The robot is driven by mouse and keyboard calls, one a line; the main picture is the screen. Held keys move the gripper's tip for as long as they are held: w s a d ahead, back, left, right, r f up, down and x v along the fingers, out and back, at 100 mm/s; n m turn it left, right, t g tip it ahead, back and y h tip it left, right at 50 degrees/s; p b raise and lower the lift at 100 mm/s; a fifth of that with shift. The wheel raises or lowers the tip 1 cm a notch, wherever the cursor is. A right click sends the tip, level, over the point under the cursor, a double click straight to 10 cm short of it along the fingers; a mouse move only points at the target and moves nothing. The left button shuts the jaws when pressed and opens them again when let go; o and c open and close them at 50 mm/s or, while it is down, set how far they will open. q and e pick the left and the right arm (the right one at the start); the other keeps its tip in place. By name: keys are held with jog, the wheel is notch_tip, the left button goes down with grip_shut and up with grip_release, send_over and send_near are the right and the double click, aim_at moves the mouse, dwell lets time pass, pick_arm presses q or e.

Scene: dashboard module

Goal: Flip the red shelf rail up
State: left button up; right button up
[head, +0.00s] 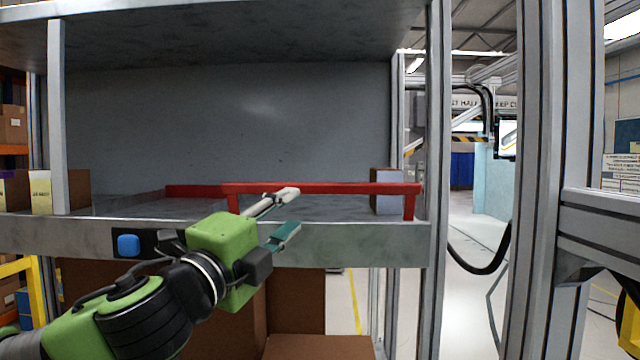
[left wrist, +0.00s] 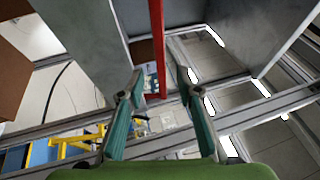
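The red shelf rail (head: 330,188) runs across the front of the grey shelf (head: 350,245), with its bar above the front beam and short legs reaching down near both ends. Another red stretch (head: 190,191) shows to its left. My left gripper (head: 290,214) is in front of the shelf, its two fingers apart, one at the rail's height and one lower. In the left wrist view, the rail (left wrist: 157,45) appears as a red strip reaching down between the fingertips (left wrist: 159,80); I cannot tell whether they touch it. My right gripper is not in view.
A blue button (head: 129,245) is on the front beam behind my left arm. Cardboard boxes (head: 76,188) stand at the shelf's left, and a small box (head: 385,190) stands behind the rail's right end. Metal posts (head: 437,150) rise at the right.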

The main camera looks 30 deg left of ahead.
aim_at(319, 191)
pick_arm(q)
jog(key=p+x, duration=0.6)
jog(key=x, duration=0.6)
jog(key=shift+w+d+r, duration=0.1)
jog(key=shift+w, duration=0.3)
grip_shut()
